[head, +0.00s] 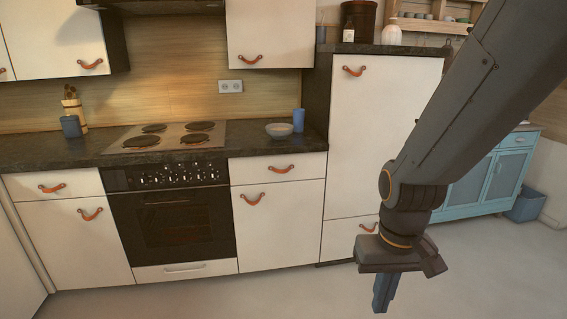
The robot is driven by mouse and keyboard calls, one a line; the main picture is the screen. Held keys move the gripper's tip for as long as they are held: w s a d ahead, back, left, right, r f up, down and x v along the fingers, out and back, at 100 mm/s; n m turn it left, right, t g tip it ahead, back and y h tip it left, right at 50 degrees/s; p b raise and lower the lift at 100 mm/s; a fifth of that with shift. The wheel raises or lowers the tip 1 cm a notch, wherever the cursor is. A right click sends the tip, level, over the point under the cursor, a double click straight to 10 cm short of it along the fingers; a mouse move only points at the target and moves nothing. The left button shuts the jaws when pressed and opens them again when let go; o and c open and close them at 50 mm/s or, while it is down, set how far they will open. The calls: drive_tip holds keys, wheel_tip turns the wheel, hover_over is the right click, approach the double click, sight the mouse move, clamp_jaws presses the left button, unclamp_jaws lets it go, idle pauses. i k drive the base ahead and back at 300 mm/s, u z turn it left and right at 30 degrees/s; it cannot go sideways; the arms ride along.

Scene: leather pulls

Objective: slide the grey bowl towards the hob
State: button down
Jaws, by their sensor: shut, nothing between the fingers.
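The grey bowl (279,130) stands upright on the dark worktop, to the right of the hob (172,137). A strip of bare worktop lies between the bowl and the hob. The hob has several dark round plates and sits above the oven. My gripper (381,293) is at the lower right, pointing down, shut and empty. It is in front of the cupboards, well below worktop height and far from the bowl.
A blue cup (298,120) stands close to the bowl's right, beside the tall cabinet (381,140). The dark worktop (247,143) is clear between hob and bowl.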

sight(280, 132)
drive_tip(key=i, duration=2.45)
drive_tip(key=u, duration=0.3)
